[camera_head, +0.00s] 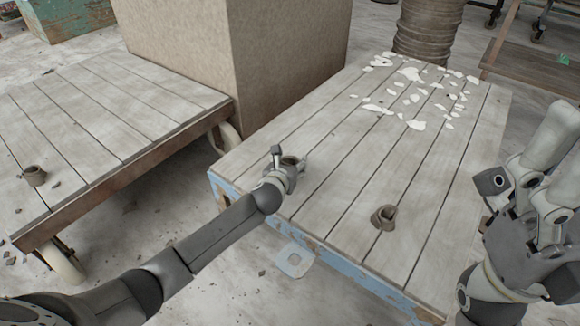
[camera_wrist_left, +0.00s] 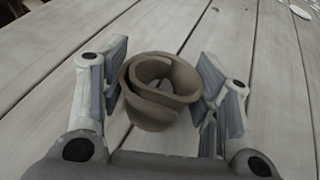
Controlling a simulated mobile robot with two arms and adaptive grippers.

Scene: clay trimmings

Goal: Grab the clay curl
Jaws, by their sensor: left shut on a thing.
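A brown-grey clay curl (camera_wrist_left: 160,88), rolled like a small open cup, stands on the plank top between the fingers of my left gripper (camera_wrist_left: 165,90) in the left wrist view. The gripper is shut on it, one finger on each side. In the head view, my left gripper (camera_head: 289,163) is at the near left part of the right-hand platform, and the curl (camera_head: 291,160) is partly hidden by it. My right gripper (camera_head: 527,183) is at the right edge of the head view; its jaw state is unclear.
A second clay curl (camera_head: 384,217) lies to the right on the same platform (camera_head: 345,185). Another (camera_head: 35,176) sits on the left cart (camera_head: 100,120). White shards (camera_head: 412,98) are scattered at the far end. A large block (camera_head: 235,60) stands behind my left gripper.

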